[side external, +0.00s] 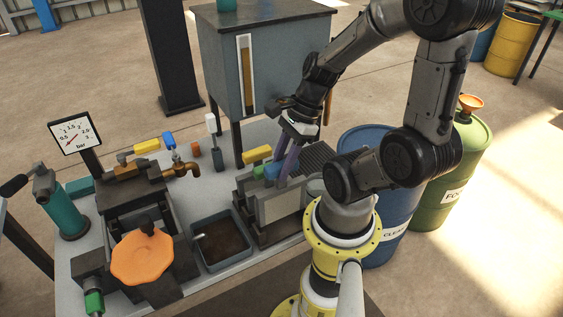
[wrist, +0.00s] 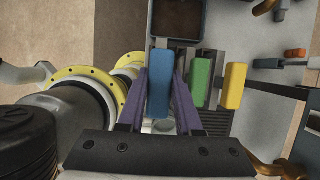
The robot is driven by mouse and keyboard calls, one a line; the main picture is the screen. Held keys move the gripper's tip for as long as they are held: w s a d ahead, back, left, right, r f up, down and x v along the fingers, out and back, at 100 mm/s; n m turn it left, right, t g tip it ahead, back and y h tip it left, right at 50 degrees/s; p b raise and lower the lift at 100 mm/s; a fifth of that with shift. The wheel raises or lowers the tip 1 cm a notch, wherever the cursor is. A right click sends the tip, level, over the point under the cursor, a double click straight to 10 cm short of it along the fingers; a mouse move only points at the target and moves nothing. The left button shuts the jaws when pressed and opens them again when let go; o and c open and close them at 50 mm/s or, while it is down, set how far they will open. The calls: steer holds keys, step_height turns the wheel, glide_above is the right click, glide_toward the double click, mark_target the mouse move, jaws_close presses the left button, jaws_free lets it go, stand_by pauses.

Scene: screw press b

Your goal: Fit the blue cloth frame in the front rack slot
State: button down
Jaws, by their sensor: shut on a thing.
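The blue cloth frame shows its blue top bar (wrist: 160,75) between my gripper's two purple fingers (wrist: 160,98) in the wrist view. My gripper is shut on this bar. In the side view my gripper (side external: 282,172) points down at the rack (side external: 266,228), and the blue bar (side external: 272,171) is at its fingertips. A pale flat panel (side external: 281,205) shows below the blue bar, at the near side of the rack. A green bar (wrist: 201,82) and a yellow bar (wrist: 234,86) stand beside the blue one. I cannot tell whether the blue frame is fully seated.
A dark tray (side external: 247,259) of brown liquid stands left of the rack. The press with its orange knob (side external: 142,257), a copper tap (side external: 182,170) and a gauge (side external: 76,133) are farther left. A grey tank (side external: 273,75) stands behind. Blue (side external: 384,238) and green (side external: 440,205) drums stand right.

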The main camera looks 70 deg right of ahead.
mark_target(279, 188)
steer(key=shift+f, duration=1.25)
stand_by(0.5)
steer(key=shift+f, duration=1.4)
steer(key=c, duration=0.5)
jaws_free()
steer(key=shift+r, duration=0.1)
